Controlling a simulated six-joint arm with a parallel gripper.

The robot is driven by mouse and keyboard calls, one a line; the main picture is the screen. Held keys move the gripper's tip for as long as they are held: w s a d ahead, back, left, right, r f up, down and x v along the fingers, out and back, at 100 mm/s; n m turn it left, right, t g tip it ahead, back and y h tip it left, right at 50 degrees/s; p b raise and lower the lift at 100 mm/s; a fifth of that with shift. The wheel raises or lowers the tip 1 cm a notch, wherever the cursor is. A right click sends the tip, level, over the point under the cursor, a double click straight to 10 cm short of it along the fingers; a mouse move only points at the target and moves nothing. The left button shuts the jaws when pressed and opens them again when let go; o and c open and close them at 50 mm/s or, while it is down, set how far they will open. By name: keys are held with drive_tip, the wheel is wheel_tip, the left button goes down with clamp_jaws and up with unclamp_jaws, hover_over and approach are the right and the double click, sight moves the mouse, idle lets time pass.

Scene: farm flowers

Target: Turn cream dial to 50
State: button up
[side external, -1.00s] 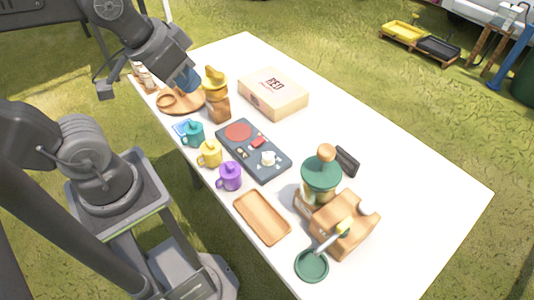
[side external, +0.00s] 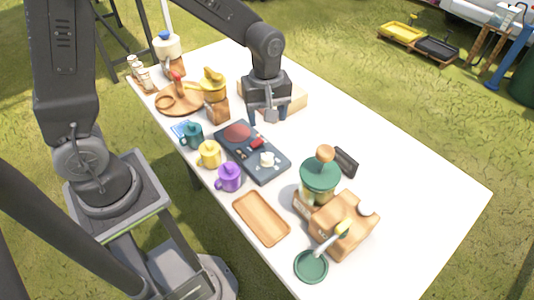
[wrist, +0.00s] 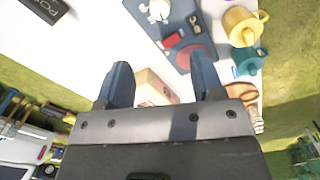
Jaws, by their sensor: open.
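The cream dial (side external: 267,159) sits on the near right end of a dark panel (side external: 270,174) lying on the white table. Its markings are too small to read. The panel also carries a red block (side external: 257,143) and a round red disc (side external: 237,132). My gripper (side external: 268,117) is open and empty, pointing down above the table beyond the panel, in front of the wooden box. It is apart from the dial. In the wrist view the cream dial (wrist: 159,10) is at the top edge, beyond the open fingers (wrist: 160,68).
The wooden box (side external: 293,102) is partly hidden behind my gripper. Teal, yellow and purple mugs (side external: 229,178) line the panel's left side. A yellow-topped grinder (side external: 214,88) stands left, a green-topped one (side external: 319,175) right. The table's right part is clear.

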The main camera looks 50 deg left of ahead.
sight(267, 156)
wheel_tip(267, 156, down, 14)
drive_tip(key=shift+f, duration=0.1)
idle(0.5)
drive_tip(key=shift+c, duration=0.4)
drive_tip(key=c, duration=0.8)
drive_tip(key=shift+c, duration=0.2)
drive_tip(key=shift+m, duration=0.3)
drive_tip(key=m, duration=0.4)
drive_tip(key=shift+m, duration=0.3)
drive_tip(key=m, duration=0.4)
drive_tip(key=shift+m, duration=0.4)
